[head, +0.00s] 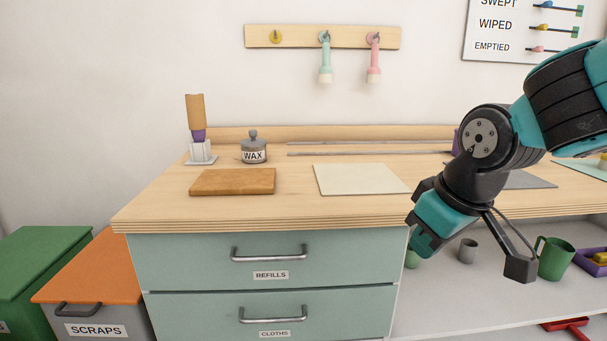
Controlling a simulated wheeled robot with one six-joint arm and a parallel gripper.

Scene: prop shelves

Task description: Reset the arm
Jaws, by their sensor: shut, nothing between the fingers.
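My arm reaches in from the right, over the right part of the workbench (290,215). My gripper (424,244) hangs at its end, pointing down and to the left, in front of the bench's front edge and beside the drawer unit. It is shut and holds nothing. The fingertips are small and partly hidden by the teal housing. A black block on a thin bracket sticks out to the right of the wrist.
The bench holds a wooden board (232,182), a WAX jar (254,154), a brush in a holder (198,145) and a pale sheet (360,179). Below are REFILLS (180,262) and CLOTHS drawers. A green mug (557,258) and grey cup (467,251) stand on the lower shelf. A SCRAPS bin (100,312) is left.

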